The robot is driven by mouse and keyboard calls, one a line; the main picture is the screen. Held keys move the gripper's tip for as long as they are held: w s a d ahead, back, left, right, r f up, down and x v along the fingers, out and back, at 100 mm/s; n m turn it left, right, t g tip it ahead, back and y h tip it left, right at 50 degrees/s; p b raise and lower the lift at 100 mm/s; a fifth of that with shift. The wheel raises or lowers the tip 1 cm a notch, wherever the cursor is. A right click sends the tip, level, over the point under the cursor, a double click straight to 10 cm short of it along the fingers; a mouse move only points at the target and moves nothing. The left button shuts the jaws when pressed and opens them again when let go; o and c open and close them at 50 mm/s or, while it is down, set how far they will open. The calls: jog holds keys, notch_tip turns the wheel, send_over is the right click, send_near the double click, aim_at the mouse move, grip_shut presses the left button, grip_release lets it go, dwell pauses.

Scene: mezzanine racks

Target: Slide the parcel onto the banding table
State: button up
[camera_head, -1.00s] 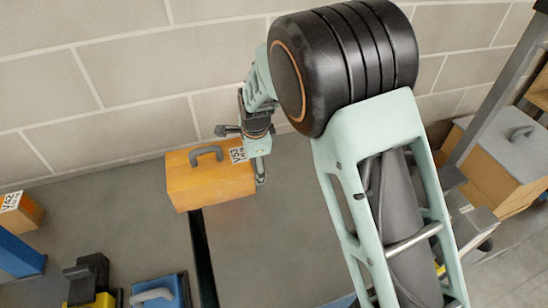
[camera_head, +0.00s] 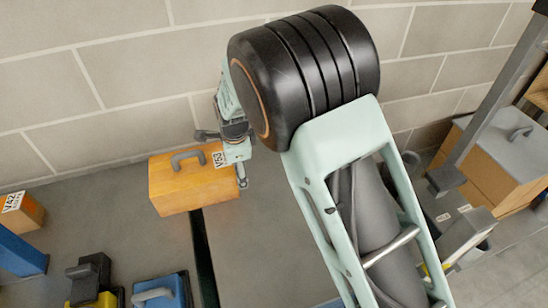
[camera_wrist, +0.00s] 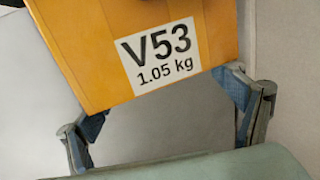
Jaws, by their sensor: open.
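The parcel is an orange box (camera_head: 185,190) with a grey handle and a V53 label, standing upright near the wall. It straddles the dark gap between a left grey tabletop (camera_head: 125,228) and a right grey tabletop (camera_head: 262,235); I cannot tell by sight which is the banding table. My gripper (camera_head: 241,176) is open at the parcel's right side, low over the right top. In the wrist view the parcel (camera_wrist: 95,50) shows its label, and my spread gripper (camera_wrist: 165,118) has both blue-padded fingers close to its near edge. Whether they touch is unclear.
On the left top are a small orange box (camera_head: 22,212), a blue case (camera_head: 163,290) and a black and yellow item (camera_head: 90,280). A blue post (camera_head: 20,252) stands at far left. A brick wall runs behind. Larger boxes (camera_head: 495,155) stand at the right behind a grey post.

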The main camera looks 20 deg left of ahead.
aim_at(190, 152)
jog(key=shift+s+a+p, duration=0.25)
jog(key=shift+s+a, duration=1.05)
jog(key=shift+a, duration=0.25)
jog(key=shift+s+a+p, duration=0.3)
jog(key=shift+s+a, duration=1.05)
jog(key=shift+a, duration=0.25)
jog(key=shift+s+a+p, duration=0.25)
jog(key=shift+s+a, duration=1.05)
jog(key=shift+a, duration=0.25)
jog(key=shift+s+a, duration=0.9)
jog(key=shift+a, duration=0.1)
jog(key=shift+w+d, duration=0.1)
jog(key=shift+w+d, duration=0.8)
jog(key=shift+d, duration=0.15)
jog(key=shift+w+d+r, duration=0.1)
jog(key=shift+w+d, duration=0.05)
notch_tip(190, 152, up, 13)
jog(key=p, duration=0.7)
jog(key=shift+w+d, duration=0.1)
